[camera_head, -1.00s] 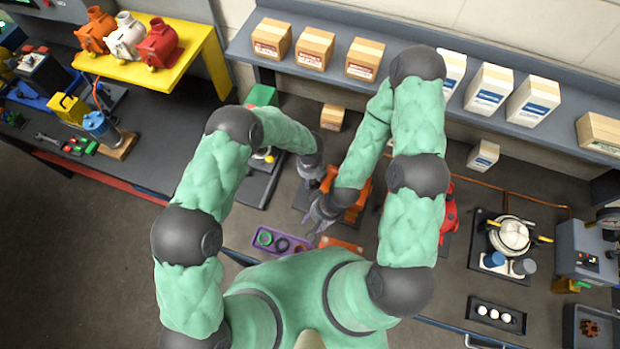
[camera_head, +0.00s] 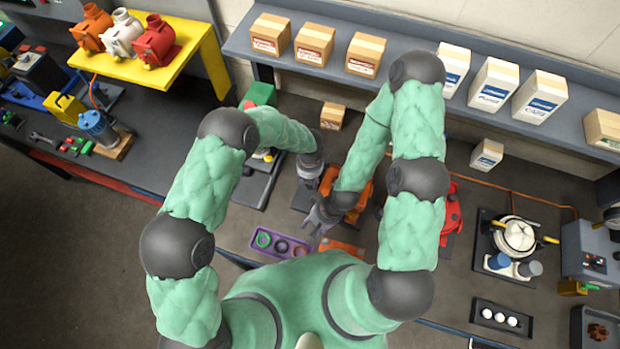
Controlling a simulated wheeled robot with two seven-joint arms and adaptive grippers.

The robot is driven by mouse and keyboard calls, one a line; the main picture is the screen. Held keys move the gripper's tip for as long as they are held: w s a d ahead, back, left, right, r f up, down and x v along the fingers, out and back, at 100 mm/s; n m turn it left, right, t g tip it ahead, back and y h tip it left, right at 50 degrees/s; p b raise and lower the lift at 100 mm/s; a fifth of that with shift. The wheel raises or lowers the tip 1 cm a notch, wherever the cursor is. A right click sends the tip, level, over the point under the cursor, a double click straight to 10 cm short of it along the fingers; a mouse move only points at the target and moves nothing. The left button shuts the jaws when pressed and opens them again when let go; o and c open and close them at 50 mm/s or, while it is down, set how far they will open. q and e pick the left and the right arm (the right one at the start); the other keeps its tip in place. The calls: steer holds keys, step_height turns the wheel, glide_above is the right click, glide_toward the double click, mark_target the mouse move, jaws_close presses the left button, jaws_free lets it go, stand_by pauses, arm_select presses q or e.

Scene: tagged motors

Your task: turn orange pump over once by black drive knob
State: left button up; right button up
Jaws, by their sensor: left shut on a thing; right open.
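The orange pump (camera_head: 364,188) stands on a dark base in the middle of the bench, partly hidden behind my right forearm and wrist. My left gripper (camera_head: 307,186) is at the pump's left side, shut on what appears to be the black drive knob, which the gripper hides. My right gripper (camera_head: 318,222) is open and empty, lower and in front of the pump, above the bench near the purple tray. Its fingers point down and left, apart from the pump.
A purple tray (camera_head: 262,241) with dark and green rings and an orange plate (camera_head: 340,247) lie in front. A red pump (camera_head: 452,212) stands to the right, partly behind my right arm. A green-topped unit (camera_head: 262,95) is at the left. Boxes line the rear shelf (camera_head: 400,84).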

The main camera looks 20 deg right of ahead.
arm_select(q)
steer(key=n+b, duration=0.1)
steer(key=n, duration=0.4)
steer(key=shift+a+f+n, duration=0.1)
steer(key=shift+f+n, duration=0.05)
steer(key=shift+n, duration=0.15)
arm_select(e)
steer(key=shift+f, duration=0.85)
arm_select(q)
steer(key=n+b, duration=0.2)
steer(key=n, duration=0.3)
steer(key=shift+s+n, duration=0.1)
steer(key=shift+n, duration=0.3)
arm_select(e)
steer(key=shift+f, duration=0.75)
arm_select(q)
steer(key=o, duration=1.1)
steer(key=shift+r, duration=4.1)
